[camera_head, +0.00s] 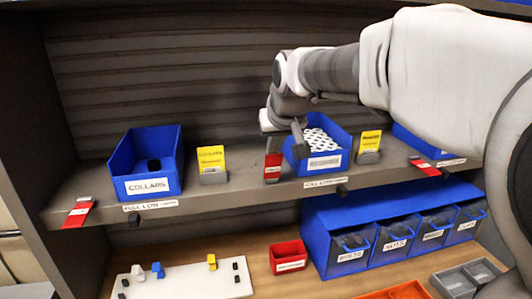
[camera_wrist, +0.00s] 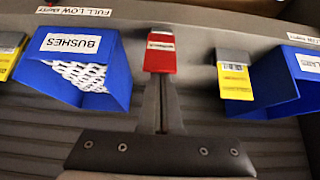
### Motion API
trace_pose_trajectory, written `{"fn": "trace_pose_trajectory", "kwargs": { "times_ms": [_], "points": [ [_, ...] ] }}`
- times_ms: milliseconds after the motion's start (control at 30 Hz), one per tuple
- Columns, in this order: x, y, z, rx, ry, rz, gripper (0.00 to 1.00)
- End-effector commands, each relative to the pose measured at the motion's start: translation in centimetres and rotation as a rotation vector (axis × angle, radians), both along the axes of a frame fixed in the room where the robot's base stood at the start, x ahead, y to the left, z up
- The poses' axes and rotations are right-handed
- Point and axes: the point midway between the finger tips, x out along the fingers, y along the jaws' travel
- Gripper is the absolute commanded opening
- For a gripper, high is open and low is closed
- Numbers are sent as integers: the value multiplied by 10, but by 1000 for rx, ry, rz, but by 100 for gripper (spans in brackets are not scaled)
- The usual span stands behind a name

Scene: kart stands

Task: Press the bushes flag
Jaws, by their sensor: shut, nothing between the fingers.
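The bushes flag (camera_head: 273,166) is a red tab that looks upright at the shelf's front, left of the blue bushes bin (camera_head: 333,160). In the wrist view, which is upside down, the bushes flag (camera_wrist: 160,57) is straight ahead of my fingers, and the bushes bin (camera_wrist: 110,92) is at the left. My gripper (camera_head: 270,142) is shut and empty, above and behind the flag. In the wrist view my gripper (camera_wrist: 159,82) ends at the flag's edge; I cannot tell if they touch.
A collars bin (camera_head: 145,188) stands left, with a red flag (camera_head: 78,212) lying forward. Another red flag (camera_head: 425,167) lies forward at right. Yellow cards (camera_head: 211,159) (camera_head: 369,141) stand between bins. Below are blue drawers (camera_head: 336,225), a red bin (camera_head: 288,257) and a white board (camera_head: 190,280).

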Motion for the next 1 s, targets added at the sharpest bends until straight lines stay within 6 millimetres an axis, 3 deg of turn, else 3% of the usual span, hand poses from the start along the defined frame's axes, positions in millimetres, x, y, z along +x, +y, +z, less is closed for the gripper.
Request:
{"fn": "trace_pose_trajectory", "kwargs": {
  "times_ms": [33,1000],
  "points": [
    [-1,-1,-8,3,-19,-1,0],
    [-37,-7,-34,101,-504,1,0]
  ]
}}
